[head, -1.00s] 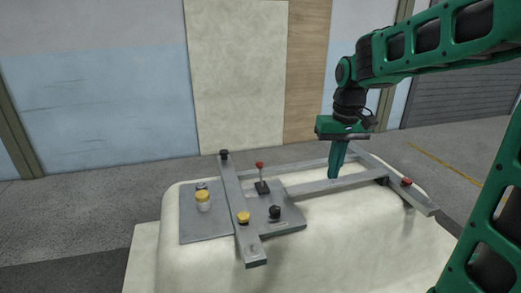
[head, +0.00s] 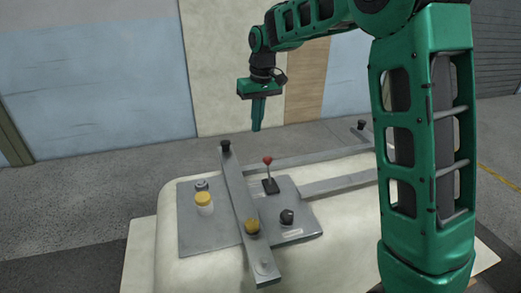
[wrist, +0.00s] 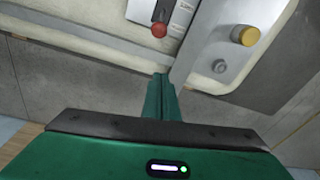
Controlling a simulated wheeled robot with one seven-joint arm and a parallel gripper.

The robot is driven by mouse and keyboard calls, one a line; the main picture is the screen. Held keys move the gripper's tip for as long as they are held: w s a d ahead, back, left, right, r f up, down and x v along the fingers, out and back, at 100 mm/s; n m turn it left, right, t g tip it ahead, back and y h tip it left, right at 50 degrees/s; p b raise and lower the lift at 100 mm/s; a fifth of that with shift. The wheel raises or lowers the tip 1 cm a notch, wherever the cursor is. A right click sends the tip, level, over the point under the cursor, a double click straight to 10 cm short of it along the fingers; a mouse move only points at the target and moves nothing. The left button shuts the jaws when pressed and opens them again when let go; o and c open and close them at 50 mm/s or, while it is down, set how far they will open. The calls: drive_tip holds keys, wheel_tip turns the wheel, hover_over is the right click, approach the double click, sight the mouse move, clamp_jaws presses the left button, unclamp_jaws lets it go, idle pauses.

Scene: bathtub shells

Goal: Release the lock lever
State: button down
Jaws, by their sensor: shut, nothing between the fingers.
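A lever with a red ball (head: 267,160) stands on a thin stem over a dark base on the grey panel (head: 205,236). The red ball (wrist: 159,30) shows at the top of the wrist view. No label tells whether this is the lock lever. My gripper (head: 256,128) is shut and empty, pointing down. It appears above the red ball in the head view, apart from it; its depth is hard to judge. In the wrist view the closed fingers (wrist: 161,80) point toward the panel, below the red ball in the picture.
A grey bar (head: 240,195) crosses the panel, with a black knob (head: 225,147) and a yellow knob (head: 252,226). A yellow-capped white cylinder (head: 203,203) stands left of it, a black knob (head: 287,216) right. My arm hides the shell's right side.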

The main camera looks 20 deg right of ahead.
sight(268, 168)
drive_tip(key=f, duration=0.7)
drive_tip(key=d+f, duration=0.1)
drive_tip(key=f, duration=0.2)
drive_tip(key=shift+w+f, duration=0.15)
drive_tip(key=shift+w, duration=0.2)
drive_tip(key=shift+s+d+r, duration=0.1)
drive_tip(key=shift+s+r, duration=0.1)
drive_tip(key=shift+s, duration=0.4)
drive_tip(key=shift+s+d+r, duration=0.1)
drive_tip(key=shift+s+r, duration=0.1)
drive_tip(key=shift+s, duration=0.4)
drive_tip(key=shift+s+d+r, duration=0.1)
drive_tip(key=shift+s+r, duration=0.1)
drive_tip(key=shift+s, duration=0.4)
